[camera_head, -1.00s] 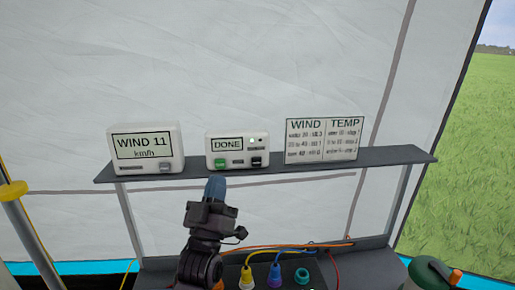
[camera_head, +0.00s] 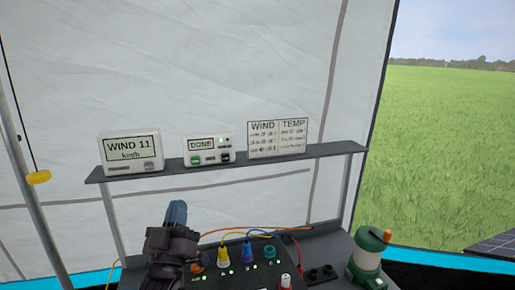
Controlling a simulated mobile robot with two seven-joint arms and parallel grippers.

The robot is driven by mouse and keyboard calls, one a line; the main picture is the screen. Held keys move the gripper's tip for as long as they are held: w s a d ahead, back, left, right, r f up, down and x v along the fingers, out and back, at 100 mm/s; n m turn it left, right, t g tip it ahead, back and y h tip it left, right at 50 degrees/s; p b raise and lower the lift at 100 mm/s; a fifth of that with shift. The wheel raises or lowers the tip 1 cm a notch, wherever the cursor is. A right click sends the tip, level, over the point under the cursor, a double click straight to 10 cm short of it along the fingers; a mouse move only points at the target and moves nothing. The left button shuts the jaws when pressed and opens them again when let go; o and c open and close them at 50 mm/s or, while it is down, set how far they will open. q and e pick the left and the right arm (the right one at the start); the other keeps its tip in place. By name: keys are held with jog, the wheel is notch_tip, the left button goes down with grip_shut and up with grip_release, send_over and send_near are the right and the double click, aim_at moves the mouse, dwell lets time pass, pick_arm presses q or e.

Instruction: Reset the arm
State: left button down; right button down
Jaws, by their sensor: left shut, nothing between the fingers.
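My left gripper (camera_head: 176,214) is at the lower middle of the head view, below the dark shelf. Its blue fingertips point up and are shut with nothing between them. It is apart from the devices on the shelf. My left arm behind it hides part of the dark box below. My right gripper is not in view.
The shelf (camera_head: 340,150) holds a "WIND 11 km/h" display (camera_head: 132,151), a small "DONE" device (camera_head: 208,151) and a WIND/TEMP card (camera_head: 277,139). Below are a box with coloured plugs (camera_head: 236,275), cables and a green lantern (camera_head: 368,258). A pole (camera_head: 30,175) stands left.

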pick_arm(q)
jog(key=s+a+f+m+g, duration=0.1)
jog(key=s+a+f+g, duration=0.15)
jog(key=f, duration=0.45)
jog(key=s+a+f+m+g, duration=0.1)
jog(key=f+g, duration=0.2)
jog(key=f, duration=0.5)
jog(key=s+a+f+m+g, duration=0.1)
jog(key=s+f+g, duration=0.15)
jog(key=f, duration=0.45)
jog(key=s+a+f+g, duration=0.3)
jog(key=s+f, duration=0.4)
jog(key=s, duration=0.2)
jog(key=s+a+f+g+y, duration=0.1)
jog(key=s+a+f+g, duration=0.1)
jog(key=s+f, duration=0.6)
jog(key=shift+s+a+f+m+g+y, duration=0.2)
jog(key=shift+s+a+m+g+y, duration=0.15)
jog(key=shift+s+a, duration=0.35)
